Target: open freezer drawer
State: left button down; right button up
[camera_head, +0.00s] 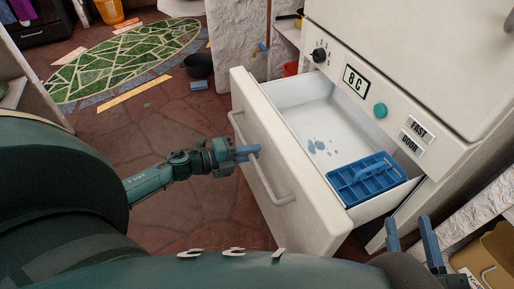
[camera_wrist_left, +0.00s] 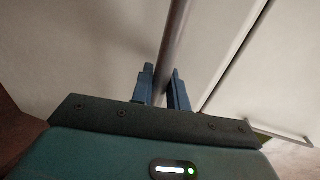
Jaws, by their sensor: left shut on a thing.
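The freezer drawer (camera_head: 278,190) stands pulled out from the white freezer (camera_head: 398,62), and its inside shows. A blue ice tray (camera_head: 362,180) and some pale blue bits (camera_head: 319,146) lie in it. A long bar handle (camera_head: 270,182) runs across the drawer front. My left gripper (camera_head: 247,153) is at the upper left part of the handle. In the left wrist view the handle bar (camera_wrist_left: 174,45) passes between the two blue fingers (camera_wrist_left: 162,88), which are shut on it. My right gripper (camera_head: 413,238) is at the lower right, its two blue fingers apart with nothing between them, away from the drawer.
A dark bowl (camera_head: 199,65) and a small blue block (camera_head: 199,85) lie on the reddish stone floor left of the drawer. A green mosaic oval (camera_head: 125,60) is further back. A tan container (camera_head: 492,262) stands at the lower right. Floor before the drawer is clear apart from my arm.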

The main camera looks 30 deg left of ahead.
pick_arm(q)
jog(key=shift+s+a, duration=0.35)
jog(key=shift+s, duration=0.1)
pick_arm(e)
jog(key=shift+s+a+r, duration=0.1)
jog(key=shift+s, duration=0.05)
pick_arm(q)
jog(key=c, duration=1.4)
grip_release()
pick_arm(e)
jog(key=shift+r, duration=0.1)
pick_arm(q)
jog(key=p+v, duration=0.3)
jog(key=v, duration=1)
pick_arm(e)
jog(key=shift+s+d, duration=0.1)
jog(key=shift+d, duration=0.2)
jog(key=shift+n, duration=0.3)
